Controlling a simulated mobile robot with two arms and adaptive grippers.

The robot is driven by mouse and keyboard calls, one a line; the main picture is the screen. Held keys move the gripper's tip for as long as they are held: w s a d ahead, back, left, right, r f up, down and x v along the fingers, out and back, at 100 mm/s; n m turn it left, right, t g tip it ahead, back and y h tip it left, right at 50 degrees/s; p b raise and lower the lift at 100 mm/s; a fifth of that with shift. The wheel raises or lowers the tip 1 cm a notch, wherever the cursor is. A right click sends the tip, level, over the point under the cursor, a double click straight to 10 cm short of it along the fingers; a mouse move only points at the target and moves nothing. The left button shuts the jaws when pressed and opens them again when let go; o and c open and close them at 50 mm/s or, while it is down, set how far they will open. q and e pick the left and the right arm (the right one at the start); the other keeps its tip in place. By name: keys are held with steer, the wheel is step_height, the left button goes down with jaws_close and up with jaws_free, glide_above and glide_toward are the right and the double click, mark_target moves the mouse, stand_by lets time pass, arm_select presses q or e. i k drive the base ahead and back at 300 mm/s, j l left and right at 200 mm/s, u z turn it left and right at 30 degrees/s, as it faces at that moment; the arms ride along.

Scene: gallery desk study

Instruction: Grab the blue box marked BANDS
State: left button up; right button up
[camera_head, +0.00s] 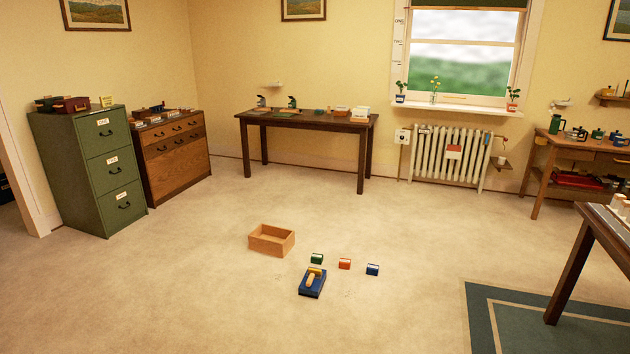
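A small blue box (372,270) sits on the carpet at the right end of a short row of small boxes, right of the middle of the head view. It has a pale top or label, and any lettering is too small to read. A larger blue piece (308,291) with a wooden handle-like part and a yellow part lies to its left and nearer. I cannot tell which one, if either, is marked BANDS. Neither of my grippers is in view.
A green box (317,259) and an orange-red box (345,264) stand beside the blue box. An open wooden tray (271,247) lies behind left. A dark table (568,265) stands on the rug (500,335) at right. The carpet in front is clear.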

mark_target(372, 270)
steer(key=i+u, duration=0.1)
steer(key=i, duration=1.8)
steer(key=i+z, duration=0.2)
steer(key=i, duration=0.3)
steer(key=i+j+z, duration=0.15)
steer(key=i, duration=0.3)
steer(key=i+j+z, duration=0.2)
steer(key=i, duration=0.3)
steer(key=i+j+z, duration=0.15)
steer(key=i+j, duration=0.2)
steer(key=i, duration=0.1)
